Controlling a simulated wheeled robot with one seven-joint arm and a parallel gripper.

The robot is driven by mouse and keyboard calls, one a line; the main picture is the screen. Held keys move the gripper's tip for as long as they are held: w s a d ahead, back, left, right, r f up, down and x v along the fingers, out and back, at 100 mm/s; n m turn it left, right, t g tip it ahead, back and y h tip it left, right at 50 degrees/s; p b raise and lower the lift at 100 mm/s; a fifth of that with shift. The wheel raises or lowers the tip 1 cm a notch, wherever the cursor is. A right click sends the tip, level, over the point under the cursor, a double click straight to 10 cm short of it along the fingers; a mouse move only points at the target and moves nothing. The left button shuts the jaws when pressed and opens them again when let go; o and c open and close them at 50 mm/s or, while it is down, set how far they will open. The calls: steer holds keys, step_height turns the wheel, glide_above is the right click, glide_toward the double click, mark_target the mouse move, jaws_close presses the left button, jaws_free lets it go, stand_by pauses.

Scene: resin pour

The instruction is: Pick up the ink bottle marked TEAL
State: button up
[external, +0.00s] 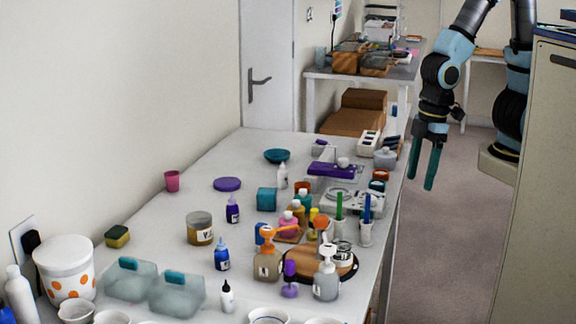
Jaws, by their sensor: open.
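Several small dropper-type bottles stand upright on the long white table (160,225). One is blue (222,256), one is dark violet-blue (232,212), one is white with a black cap (227,298), and one is all white (283,178) farther back. Their labels are too small to read, so I cannot tell which is marked TEAL. My gripper (422,180) hangs with its teal fingers pointing down, open and empty. It is beyond the table's right edge, over the floor, apart from all the bottles.
Pump bottles (326,276) and a round wooden board (310,264) crowd the table's front right. A purple scale (335,169) and cups stand at the back right. Clear containers (177,297) sit front left. The left middle is fairly clear. A tall cabinet (540,180) stands at right.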

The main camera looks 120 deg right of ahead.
steer(key=shift+c, duration=0.2)
stand_by(0.3)
steer(key=c, duration=0.3)
steer(key=shift+f, duration=0.1)
